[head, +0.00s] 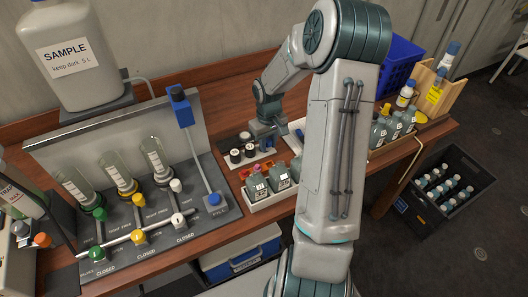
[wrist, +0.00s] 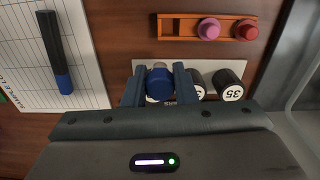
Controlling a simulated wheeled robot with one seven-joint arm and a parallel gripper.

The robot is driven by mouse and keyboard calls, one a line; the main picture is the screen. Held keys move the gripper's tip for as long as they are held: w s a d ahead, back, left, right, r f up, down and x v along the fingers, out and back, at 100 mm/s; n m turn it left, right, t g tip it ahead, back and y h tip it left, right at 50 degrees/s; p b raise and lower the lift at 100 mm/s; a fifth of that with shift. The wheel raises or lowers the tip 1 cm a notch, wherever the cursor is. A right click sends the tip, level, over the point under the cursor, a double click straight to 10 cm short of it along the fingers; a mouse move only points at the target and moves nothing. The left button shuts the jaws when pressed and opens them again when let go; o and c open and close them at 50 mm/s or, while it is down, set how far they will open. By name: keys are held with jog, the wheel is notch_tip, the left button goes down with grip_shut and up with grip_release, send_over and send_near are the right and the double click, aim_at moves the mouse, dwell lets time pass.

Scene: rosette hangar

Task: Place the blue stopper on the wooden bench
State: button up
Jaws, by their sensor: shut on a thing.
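My gripper (wrist: 160,86) is shut on the blue stopper (wrist: 158,86), which sits between its two fingertips in the wrist view. A small grey piece shows just beyond the stopper. I cannot tell whether the stopper touches anything below. The stopper cannot be made out there. Bare wood of the bench also shows in the wrist view (wrist: 130,35).
An orange rack (wrist: 180,26) holds a pink stopper (wrist: 208,29) and a red stopper (wrist: 246,30). Black vials (wrist: 231,84) stand right of my gripper. A pen (wrist: 55,50) lies on a paper sheet (wrist: 85,75) at left. The valve panel (head: 120,215) stands left on the bench.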

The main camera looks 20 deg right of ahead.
aim_at(265, 162)
jog(key=shift+s+a+f, duration=0.25)
jog(key=shift+a+f, duration=0.2)
jog(key=shift+a, duration=0.2)
jog(key=shift+f+p, duration=0.35)
jog(key=shift+f, duration=1.65)
jog(key=shift+f, duration=0.1)
jog(key=o, duration=1)
